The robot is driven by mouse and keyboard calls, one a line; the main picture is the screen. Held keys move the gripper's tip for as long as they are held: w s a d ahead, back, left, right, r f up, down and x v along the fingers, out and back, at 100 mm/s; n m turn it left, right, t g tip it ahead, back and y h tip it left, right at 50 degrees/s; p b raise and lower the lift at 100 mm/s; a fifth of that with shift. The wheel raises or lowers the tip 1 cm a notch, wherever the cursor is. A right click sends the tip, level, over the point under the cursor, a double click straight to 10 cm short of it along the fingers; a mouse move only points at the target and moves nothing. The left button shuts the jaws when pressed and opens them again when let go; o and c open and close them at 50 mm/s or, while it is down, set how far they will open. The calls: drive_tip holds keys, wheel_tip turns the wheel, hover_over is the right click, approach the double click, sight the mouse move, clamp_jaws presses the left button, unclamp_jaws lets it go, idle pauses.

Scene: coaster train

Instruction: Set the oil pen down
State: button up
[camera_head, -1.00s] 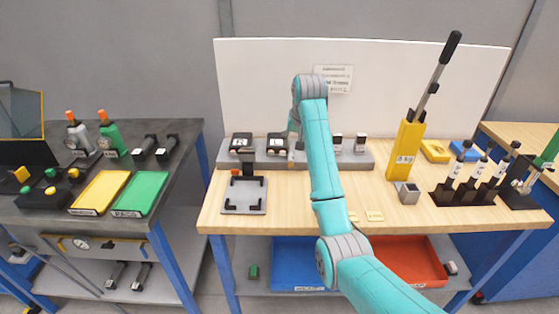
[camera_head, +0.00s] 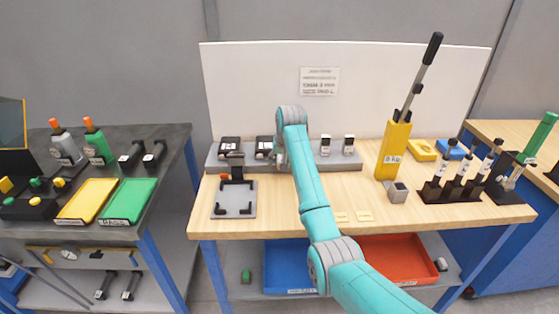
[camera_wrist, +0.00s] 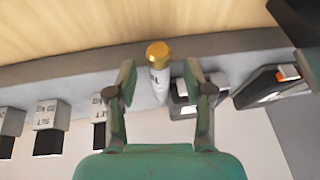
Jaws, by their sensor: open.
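The oil pen (camera_wrist: 159,78) shows in the wrist view as a white, labelled cylinder with a gold end. It stands at the grey rack (camera_wrist: 232,42) along the back of the bench. My gripper (camera_wrist: 158,84) is open, one finger on each side of the pen, with a visible gap on both sides. The pen's far end is hidden, so I cannot tell how it sits in the rack. In the head view my gripper (camera_head: 280,155) is at the rack, largely covered by my arm. The pen is not clear there.
Dark-and-white devices (camera_head: 229,149) stand on the rack left of my gripper, and small white-topped blocks (camera_head: 349,145) to its right. A grey fixture plate (camera_head: 234,203) lies at the bench's left. A yellow holder (camera_head: 392,150) stands at the right. The middle front is mostly clear.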

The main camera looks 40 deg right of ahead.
drive_tip(key=shift+f, duration=0.1)
clamp_jaws()
